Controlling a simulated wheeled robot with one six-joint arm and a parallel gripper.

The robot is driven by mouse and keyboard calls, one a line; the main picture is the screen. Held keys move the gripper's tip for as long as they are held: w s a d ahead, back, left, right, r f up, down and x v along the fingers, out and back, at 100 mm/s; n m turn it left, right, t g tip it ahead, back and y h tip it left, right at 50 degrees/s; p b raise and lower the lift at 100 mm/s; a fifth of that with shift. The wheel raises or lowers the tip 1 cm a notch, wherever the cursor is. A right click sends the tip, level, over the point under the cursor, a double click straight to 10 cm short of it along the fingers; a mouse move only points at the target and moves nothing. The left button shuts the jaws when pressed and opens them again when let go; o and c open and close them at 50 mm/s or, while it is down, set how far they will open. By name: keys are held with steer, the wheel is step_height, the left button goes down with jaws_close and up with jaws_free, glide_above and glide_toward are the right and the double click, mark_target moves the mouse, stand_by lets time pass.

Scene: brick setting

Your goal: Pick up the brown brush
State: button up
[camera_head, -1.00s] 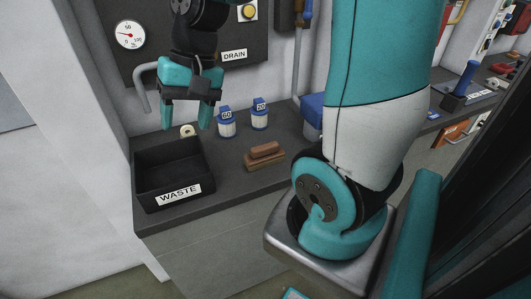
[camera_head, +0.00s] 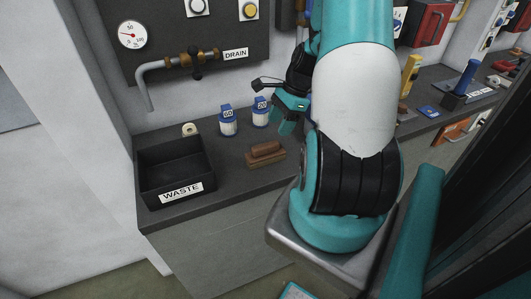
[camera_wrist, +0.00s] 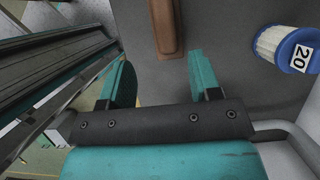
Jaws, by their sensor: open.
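The brown brush (camera_head: 265,153) lies on the dark bench top, right of the waste bin, with a raised grip along its top. It also shows in the wrist view (camera_wrist: 166,27) at the top, beyond the fingertips, cut off by the picture edge. My gripper (camera_head: 283,122) is above the bench, behind and to the right of the brush. In the wrist view my gripper (camera_wrist: 158,72) has its two teal fingers apart with nothing between them. The brush is ahead of the fingers, nearer the right one. Contact does not show.
A black bin marked WASTE (camera_head: 150,188) stands left of the brush. Two blue-lidded jars, 60 (camera_head: 228,121) and 20 (camera_head: 261,113), stand behind it. A small cream roll (camera_head: 189,130) is behind the bin. The bench's front edge is close to the brush.

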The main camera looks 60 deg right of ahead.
mark_target(266, 144)
steer(key=x, duration=0.3)
steer(key=shift+w+a+f, duration=0.1)
steer(key=shift+a+f, duration=0.05)
steer(key=shift+f, duration=0.15)
steer(key=shift+w+p+x, duration=0.25)
steer(key=shift+p+x, duration=0.25)
steer(key=shift+x, duration=0.9)
steer(key=shift+w+p+x, duration=0.25)
steer(key=shift+p+x, duration=0.25)
steer(key=shift+x, duration=0.85)
steer(key=shift+r, duration=0.1)
steer(key=shift+c, duration=0.2)
steer(key=c, duration=0.7)
